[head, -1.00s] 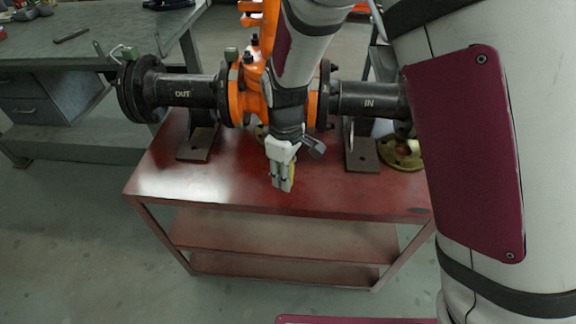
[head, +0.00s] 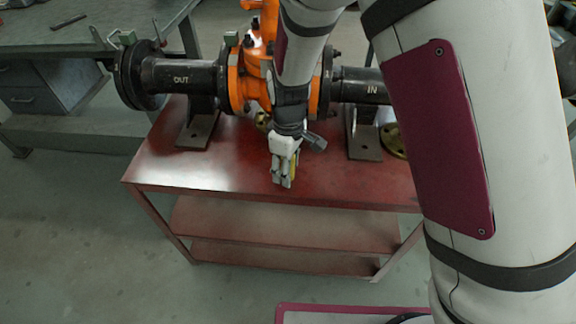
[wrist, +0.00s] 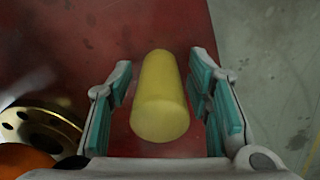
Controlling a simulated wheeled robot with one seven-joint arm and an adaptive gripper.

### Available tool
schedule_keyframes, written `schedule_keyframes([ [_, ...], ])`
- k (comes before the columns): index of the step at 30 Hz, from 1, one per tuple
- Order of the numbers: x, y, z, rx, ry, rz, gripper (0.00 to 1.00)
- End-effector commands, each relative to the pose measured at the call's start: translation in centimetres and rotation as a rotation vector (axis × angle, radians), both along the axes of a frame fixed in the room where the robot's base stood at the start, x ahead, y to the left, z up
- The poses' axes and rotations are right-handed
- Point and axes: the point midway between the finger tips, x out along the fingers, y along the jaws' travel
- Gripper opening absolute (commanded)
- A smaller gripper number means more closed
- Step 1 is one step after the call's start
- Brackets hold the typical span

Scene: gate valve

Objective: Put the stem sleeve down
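The stem sleeve is a plain yellow cylinder (wrist: 160,95) between my fingers in the wrist view, over the red table top. In the head view only a thin yellow strip of it (head: 294,166) shows beside the fingers. My gripper (head: 281,181) points down near the front edge of the red table (head: 225,178). In the wrist view my gripper (wrist: 165,92) has its teal pads apart, with gaps on both sides of the sleeve. The sleeve seems to stand on the table, but its lower end is hidden.
The orange valve (head: 262,75) and its black pipes (head: 180,76) stand behind my gripper on brackets. A brass flange (wrist: 42,128) lies at the left in the wrist view. The table top left of my gripper is clear. A grey workbench (head: 85,40) is at the back left.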

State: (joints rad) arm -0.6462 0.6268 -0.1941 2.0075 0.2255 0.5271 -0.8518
Motion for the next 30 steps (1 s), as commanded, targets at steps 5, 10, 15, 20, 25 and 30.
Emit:
schedule_keyframes([
  [5,0.0,0.0,0.0,0.000,0.000,0.000,0.48],
  [10,0.0,0.0,0.4,0.001,0.000,0.000,0.48],
  [15,0.0,0.1,2.7,0.003,-0.003,-0.001,0.48],
  [20,0.1,0.1,6.2,0.003,-0.005,-0.001,0.48],
  [25,0.0,0.0,9.4,0.002,-0.003,-0.001,0.48],
  [30,0.0,0.0,11.5,0.002,-0.001,-0.001,0.48],
])
